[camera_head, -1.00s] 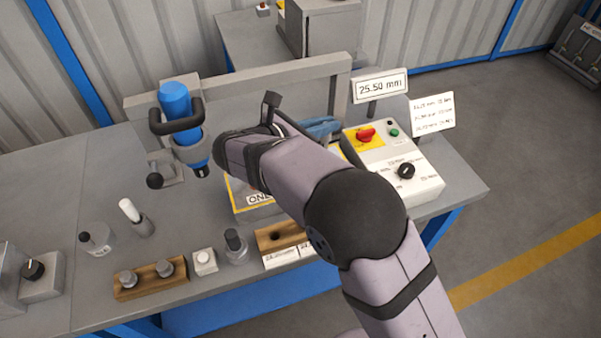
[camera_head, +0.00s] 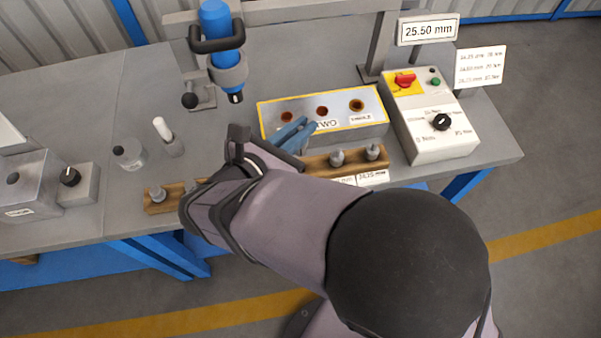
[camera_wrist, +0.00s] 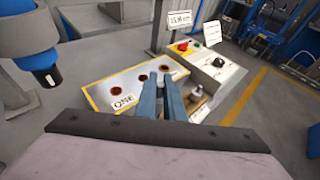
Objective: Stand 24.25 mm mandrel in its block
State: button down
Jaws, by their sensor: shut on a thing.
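My gripper (camera_head: 293,135) has blue fingers, shut, at the front edge of the grey panel with holes. They also show in the wrist view (camera_wrist: 163,98), pointing toward the panel. What they grip is almost wholly hidden; I take it to be the mandrel. A wooden block (camera_head: 318,163) lies just in front of the panel, with two grey mandrels (camera_head: 337,158) (camera_head: 372,152) standing upright at its right. White size labels (camera_head: 372,177) are on its front. My arm hides the block's left part. In the wrist view one standing mandrel (camera_wrist: 196,93) shows right of the fingers.
The yellow-edged panel (camera_head: 375,118) has several round holes. A control box (camera_head: 432,135) with a red switch stands right. A blue cylinder (camera_head: 215,22) in a clamp stands back left. Another wooden block (camera_head: 165,207) and a white-topped post (camera_head: 167,137) are left.

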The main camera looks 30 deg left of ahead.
jog(key=shift+f, duration=5)
jog(key=shift+f, duration=0.1)
jog(key=shift+f, duration=0.1)
jog(key=c, duration=1.9)
grip_release()
jog(key=shift+o, duration=0.2)
jog(key=shift+s+r, duration=0.1)
jog(key=shift+r, duration=0.15)
jog(key=v, duration=0.7)
jog(key=shift+s+b, duration=0.15)
jog(key=shift+b, duration=0.25)
